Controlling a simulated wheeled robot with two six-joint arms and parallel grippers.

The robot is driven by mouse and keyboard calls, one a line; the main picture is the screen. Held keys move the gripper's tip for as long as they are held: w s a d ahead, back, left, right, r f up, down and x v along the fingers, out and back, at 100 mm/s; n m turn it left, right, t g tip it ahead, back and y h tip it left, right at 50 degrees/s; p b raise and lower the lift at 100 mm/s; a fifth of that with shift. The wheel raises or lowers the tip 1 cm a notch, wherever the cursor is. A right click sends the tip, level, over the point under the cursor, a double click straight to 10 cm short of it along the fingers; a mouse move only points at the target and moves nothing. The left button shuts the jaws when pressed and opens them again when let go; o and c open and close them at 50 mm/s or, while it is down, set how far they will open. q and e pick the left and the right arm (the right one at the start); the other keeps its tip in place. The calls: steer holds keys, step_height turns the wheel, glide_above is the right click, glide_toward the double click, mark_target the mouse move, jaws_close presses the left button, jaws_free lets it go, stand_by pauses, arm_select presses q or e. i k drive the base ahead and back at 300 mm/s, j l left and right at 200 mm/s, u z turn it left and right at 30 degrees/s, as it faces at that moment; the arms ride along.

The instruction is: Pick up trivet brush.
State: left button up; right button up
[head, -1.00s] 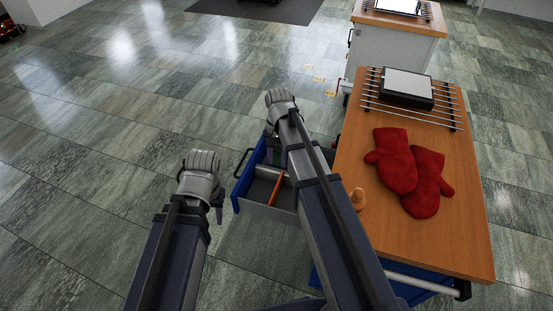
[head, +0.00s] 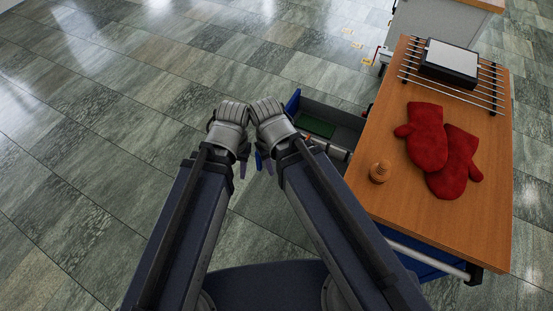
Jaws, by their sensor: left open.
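I cannot pick out the trivet brush for certain. A small ridged brown wooden piece (head: 380,172) stands on the wooden table top near its left edge; its underside is hidden, so I cannot tell whether it is a brush. A metal-bar trivet (head: 487,92) lies at the table's far end under a dark block with a light top (head: 452,60). My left gripper (head: 243,168) is open, left of the open drawer, with nothing visible in it. My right gripper (head: 264,163) is beside it, mostly hidden by its own wrist.
Red oven mitts (head: 425,135) lie mid-table on the wooden top (head: 432,225). A blue drawer (head: 292,101) stands open at the table's left, with a green patch (head: 318,127) and a pale cylinder (head: 336,151) inside. A second bench (head: 436,30) stands behind. Floor at left is clear.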

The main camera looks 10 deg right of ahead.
mark_target(379, 173)
steer(key=z, duration=1.45)
steer(key=k+u, duration=0.3)
steer(key=k, duration=0.65)
